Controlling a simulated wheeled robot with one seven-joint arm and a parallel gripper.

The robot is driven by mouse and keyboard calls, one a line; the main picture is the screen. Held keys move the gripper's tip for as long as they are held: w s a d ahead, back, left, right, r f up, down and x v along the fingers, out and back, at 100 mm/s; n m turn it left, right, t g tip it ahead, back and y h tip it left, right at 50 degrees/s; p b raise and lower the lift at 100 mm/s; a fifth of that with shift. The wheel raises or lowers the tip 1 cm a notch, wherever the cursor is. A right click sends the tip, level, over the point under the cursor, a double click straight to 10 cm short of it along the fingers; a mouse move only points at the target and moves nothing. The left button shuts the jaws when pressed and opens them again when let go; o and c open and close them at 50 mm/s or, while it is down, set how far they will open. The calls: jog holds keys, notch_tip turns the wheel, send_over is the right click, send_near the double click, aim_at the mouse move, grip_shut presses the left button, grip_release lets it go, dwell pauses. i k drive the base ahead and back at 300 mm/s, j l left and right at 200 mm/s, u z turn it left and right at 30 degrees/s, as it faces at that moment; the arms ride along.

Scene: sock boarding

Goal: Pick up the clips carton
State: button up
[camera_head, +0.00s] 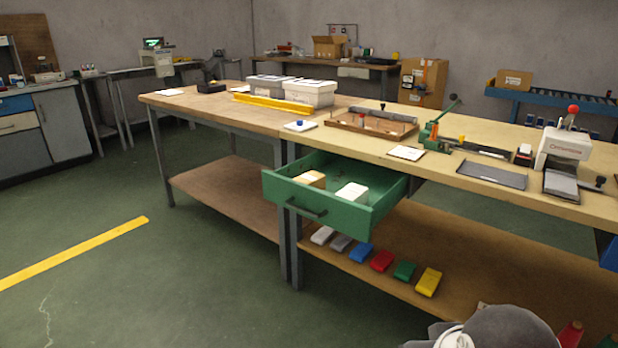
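A green drawer (340,212) stands pulled out under the front edge of the workbench. Two small cartons lie inside it: a tan carton (311,179) with a pale top at the left, and a white carton (352,192) at the right. No lettering is readable on either, so I cannot tell which one is the clips carton. The drawer's front wall hides part of their lower sides. My gripper is not in view; only a rounded grey part of my arm shows at the bottom right, well apart from the drawer.
The bench top (365,147) carries a wooden tray (370,124), a green-handled tool (436,136) and a white press (563,148). Several coloured blocks, including a yellow one (428,282), lie on the lower shelf (480,277). The green floor (180,270) left of the drawer is clear.

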aim_at(314, 179)
jog(key=i+u, duration=0.4)
jog(key=i+l+u, duration=0.15)
jog(key=u, duration=0.2)
jog(key=i+l+u, duration=0.25)
jog(key=i+u, duration=0.15)
